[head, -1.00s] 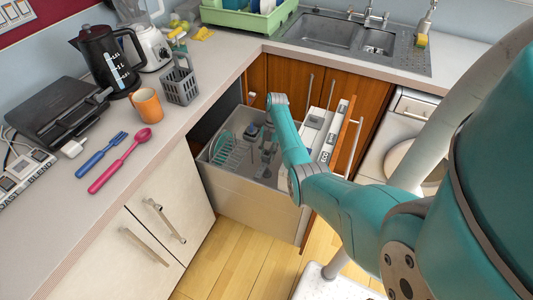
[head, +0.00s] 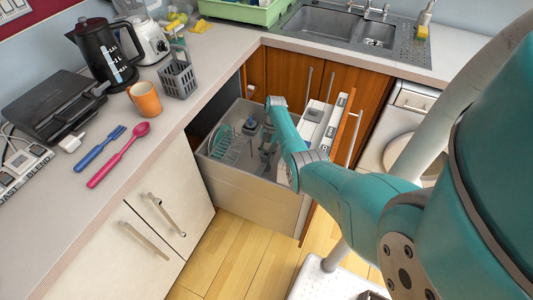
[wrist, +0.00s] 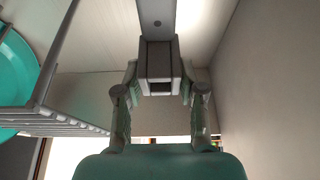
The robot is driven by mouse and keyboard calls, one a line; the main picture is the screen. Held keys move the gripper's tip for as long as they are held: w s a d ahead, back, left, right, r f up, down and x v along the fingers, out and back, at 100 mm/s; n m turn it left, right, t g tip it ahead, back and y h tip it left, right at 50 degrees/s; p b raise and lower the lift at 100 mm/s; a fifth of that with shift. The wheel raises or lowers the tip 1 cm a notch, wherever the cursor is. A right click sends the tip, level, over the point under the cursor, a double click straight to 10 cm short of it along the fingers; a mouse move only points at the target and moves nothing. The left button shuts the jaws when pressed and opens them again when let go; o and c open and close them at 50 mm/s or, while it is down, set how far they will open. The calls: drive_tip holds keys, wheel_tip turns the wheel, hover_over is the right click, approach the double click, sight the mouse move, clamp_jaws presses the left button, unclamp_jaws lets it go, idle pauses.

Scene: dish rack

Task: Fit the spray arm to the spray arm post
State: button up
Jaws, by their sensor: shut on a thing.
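In the wrist view my gripper (wrist: 160,92) is shut on a grey, blocky piece that I take to be the hub of the spray arm (wrist: 158,62). A flat grey bar with a small round hole runs from it to the top edge. In the head view my gripper (head: 267,152) is down inside the pulled-out dishwasher drawer (head: 250,190), small and partly hidden by my arm.
A wire rack (wrist: 62,60) with a teal plate (wrist: 14,70) stands close on the left in the wrist view. A plain drawer wall (wrist: 262,90) rises on the right. On the counter are a kettle (head: 103,52), an orange mug (head: 146,98) and a grey cutlery basket (head: 178,78).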

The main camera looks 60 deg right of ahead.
drive_tip(key=shift+f, duration=0.15)
drive_tip(key=shift+f, duration=1.9)
drive_tip(key=shift+f, duration=0.3)
drive_tip(key=o, duration=1.2)
drive_tip(key=shift+o, duration=0.2)
drive_tip(key=v, duration=1.2)
drive_tip(key=shift+w, duration=0.1)
